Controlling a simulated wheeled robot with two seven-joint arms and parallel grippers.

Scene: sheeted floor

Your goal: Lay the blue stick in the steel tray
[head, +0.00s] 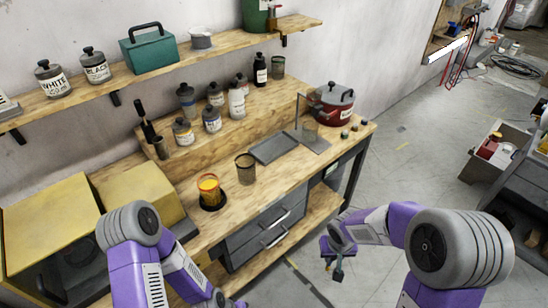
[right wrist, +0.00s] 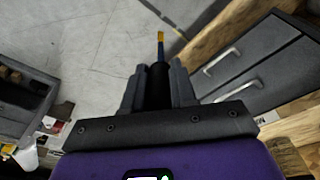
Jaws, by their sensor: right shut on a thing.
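My right gripper (head: 337,272) hangs over the floor in front of the bench, to the right of its drawers. In the right wrist view, the gripper (right wrist: 159,88) is shut on a stick (right wrist: 160,52) with a black thick part between the fingers, a blue section and a yellow tip. The stick cannot be made out clearly in the head view. The steel tray (head: 273,148) looks like a flat, dark grey, empty tray on the bench top, well up and left of the right gripper. My left arm reaches down to the bottom edge; its fingers are out of frame.
Bottles line the raised shelf behind. Drawers (head: 268,226) front the bench.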

